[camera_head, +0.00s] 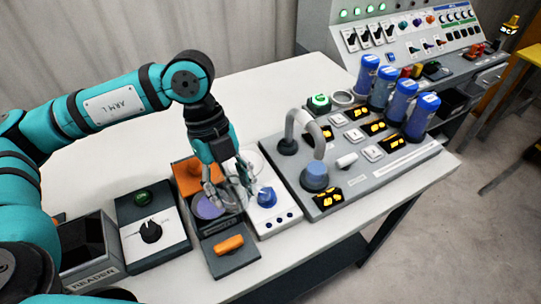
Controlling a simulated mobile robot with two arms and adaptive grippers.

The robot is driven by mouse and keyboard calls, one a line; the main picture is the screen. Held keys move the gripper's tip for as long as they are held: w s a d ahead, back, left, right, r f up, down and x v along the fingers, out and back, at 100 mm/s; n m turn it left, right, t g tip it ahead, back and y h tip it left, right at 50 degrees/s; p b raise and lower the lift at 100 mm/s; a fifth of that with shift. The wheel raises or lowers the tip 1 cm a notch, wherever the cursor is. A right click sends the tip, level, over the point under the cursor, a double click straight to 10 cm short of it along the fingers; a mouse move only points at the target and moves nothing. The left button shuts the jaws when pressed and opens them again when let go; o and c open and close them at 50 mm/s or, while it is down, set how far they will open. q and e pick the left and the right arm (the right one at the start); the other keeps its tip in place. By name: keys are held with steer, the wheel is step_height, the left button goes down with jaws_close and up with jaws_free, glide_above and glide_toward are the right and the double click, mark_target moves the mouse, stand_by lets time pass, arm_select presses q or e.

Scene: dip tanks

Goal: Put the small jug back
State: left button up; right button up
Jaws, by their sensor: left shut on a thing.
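My left gripper (229,194) reaches down over the small tanks near the front of the white table. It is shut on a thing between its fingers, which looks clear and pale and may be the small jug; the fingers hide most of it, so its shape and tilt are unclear. Just left of and below the fingers is a dark tank with a round purple surface (208,207). I cannot tell whether the held thing touches the tank. A pale, clear round rim (254,161) shows behind the gripper. My right gripper is not in view.
A white unit with a blue knob (266,197) stands close right of the gripper. An orange-handled block (229,245) lies in front. A grey panel with a curved pipe (310,130) and several blue bottles stands right. The white table's back (270,95) is clear.

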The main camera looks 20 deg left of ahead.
arm_select(q)
steer(key=shift+s+a+n+h, duration=0.1)
steer(key=shift+s+n+h, duration=0.35)
steer(key=shift+s, duration=0.35)
steer(key=shift+r, duration=0.1)
steer(key=w+a+p, duration=0.1)
steer(key=w, duration=0.4)
steer(key=w+a+f+p, duration=0.1)
steer(key=w, duration=0.4)
steer(key=w+a+p, duration=0.1)
steer(key=w+a, duration=0.1)
steer(key=w, duration=0.3)
steer(key=shift+f+p, duration=0.3)
steer(key=shift+w+f, duration=0.1)
steer(key=shift+f, duration=0.15)
step_height(320, 180, down, 2)
steer(key=shift+f+p, duration=0.25)
steer(key=shift+p, duration=0.3)
steer(key=shift+f, duration=0.3)
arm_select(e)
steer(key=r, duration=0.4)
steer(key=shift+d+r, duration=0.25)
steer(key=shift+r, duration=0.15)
arm_select(q)
steer(key=o, duration=1.1)
steer(key=shift+f, duration=0.1)
steer(key=shift+o, duration=0.2)
